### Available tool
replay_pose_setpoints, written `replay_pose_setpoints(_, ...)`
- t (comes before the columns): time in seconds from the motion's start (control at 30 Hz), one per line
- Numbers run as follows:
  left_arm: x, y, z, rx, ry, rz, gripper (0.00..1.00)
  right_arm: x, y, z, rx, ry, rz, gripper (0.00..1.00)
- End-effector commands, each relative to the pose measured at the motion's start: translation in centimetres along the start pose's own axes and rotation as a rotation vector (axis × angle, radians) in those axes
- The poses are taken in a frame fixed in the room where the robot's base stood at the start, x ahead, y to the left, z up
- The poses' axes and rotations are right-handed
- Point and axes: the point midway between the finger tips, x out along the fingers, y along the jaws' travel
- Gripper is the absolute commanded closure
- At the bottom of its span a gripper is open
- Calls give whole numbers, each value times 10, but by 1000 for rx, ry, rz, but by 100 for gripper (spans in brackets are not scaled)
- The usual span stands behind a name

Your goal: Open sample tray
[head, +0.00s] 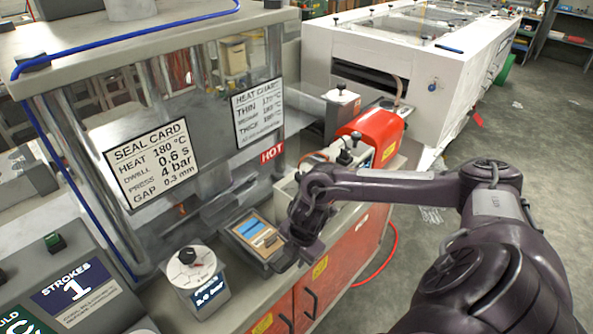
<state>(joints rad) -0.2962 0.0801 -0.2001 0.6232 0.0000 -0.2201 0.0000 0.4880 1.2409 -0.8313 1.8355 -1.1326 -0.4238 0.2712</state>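A small dark-framed tray (247,228) sits on the machine's bench, below the press. Its face is tan with blue patches; I cannot tell if it is the sample tray or whether it is open. My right arm reaches in from the right, and my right gripper (293,252) points down at the tray's right edge. The gripper hides that edge and its corner. The fingers are dark and small here, so I cannot tell if they touch the tray or are open or shut. My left gripper is not in view.
A white dial unit (194,278) stands left of the tray. A clear guard with a seal card (155,163) rises behind it. A red unit (372,135) stands behind my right arm. Red cabinet doors with dark handles (311,296) are below. Open floor lies to the right.

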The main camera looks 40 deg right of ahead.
Motion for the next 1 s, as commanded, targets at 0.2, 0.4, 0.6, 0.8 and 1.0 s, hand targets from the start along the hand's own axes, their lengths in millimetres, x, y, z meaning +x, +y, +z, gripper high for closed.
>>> replay_pose_setpoints(0.2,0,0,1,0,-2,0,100,0,-1,0,0,0,-2,67)
replay_pose_setpoints(0.4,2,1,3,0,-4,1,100,-10,0,1,0,-1,2,67)
replay_pose_setpoints(0.6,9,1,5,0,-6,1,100,-43,0,1,-2,-1,3,67)
replay_pose_setpoints(0.8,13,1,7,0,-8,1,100,-70,0,0,-1,-1,1,67)
replay_pose_setpoints(1.0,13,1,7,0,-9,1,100,-78,-1,0,0,-1,-1,67)
